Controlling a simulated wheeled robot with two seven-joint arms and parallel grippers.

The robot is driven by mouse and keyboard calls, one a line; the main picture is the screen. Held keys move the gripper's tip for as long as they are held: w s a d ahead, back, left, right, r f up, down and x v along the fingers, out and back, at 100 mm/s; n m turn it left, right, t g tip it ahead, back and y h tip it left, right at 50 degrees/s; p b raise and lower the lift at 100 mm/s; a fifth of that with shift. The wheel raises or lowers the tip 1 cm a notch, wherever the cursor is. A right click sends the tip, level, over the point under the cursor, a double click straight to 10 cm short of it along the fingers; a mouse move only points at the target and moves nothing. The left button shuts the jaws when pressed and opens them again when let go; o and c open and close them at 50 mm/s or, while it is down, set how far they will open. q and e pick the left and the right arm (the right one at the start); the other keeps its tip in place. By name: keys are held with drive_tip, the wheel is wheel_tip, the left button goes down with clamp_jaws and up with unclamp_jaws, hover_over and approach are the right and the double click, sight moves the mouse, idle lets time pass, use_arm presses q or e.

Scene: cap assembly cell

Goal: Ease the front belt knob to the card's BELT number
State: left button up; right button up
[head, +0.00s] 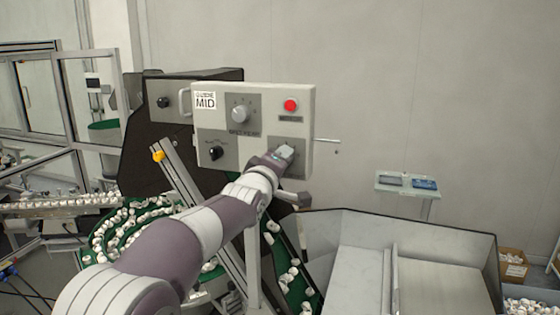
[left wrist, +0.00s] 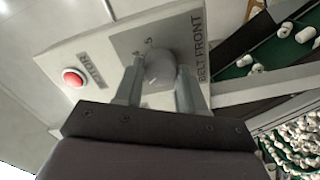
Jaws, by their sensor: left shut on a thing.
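The front belt knob (left wrist: 160,68) is a round grey knob on a dark plate lettered BELT FRONT in the left wrist view. My left gripper (left wrist: 158,82) is shut on it, one finger on each side. Small scale figures show beside the knob, but its pointer setting is not clear to me. In the head view my left gripper (head: 284,154) reaches the lower right of the control box (head: 265,103) and hides the knob. A white card (head: 205,101) at the box's upper left reads MID; I cannot read a BELT number. My right gripper is not in view.
A red button (head: 291,105) sits above the gripper. A grey dial (head: 239,115) and a black knob (head: 215,153) are on the same box. A green belt (head: 293,275) with white caps runs below. A grey hopper (head: 345,262) stands at the right.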

use_arm(q)
drive_tip(key=shift+r+n, duration=0.1)
drive_tip(key=shift+n, duration=0.7)
drive_tip(key=o, duration=1.1)
drive_tip(key=shift+c, duration=0.2)
drive_tip(key=shift+w, duration=0.1)
drive_tip(key=b+v, duration=0.6)
drive_tip(key=v, duration=0.6)
drive_tip(key=shift+s, duration=0.35)
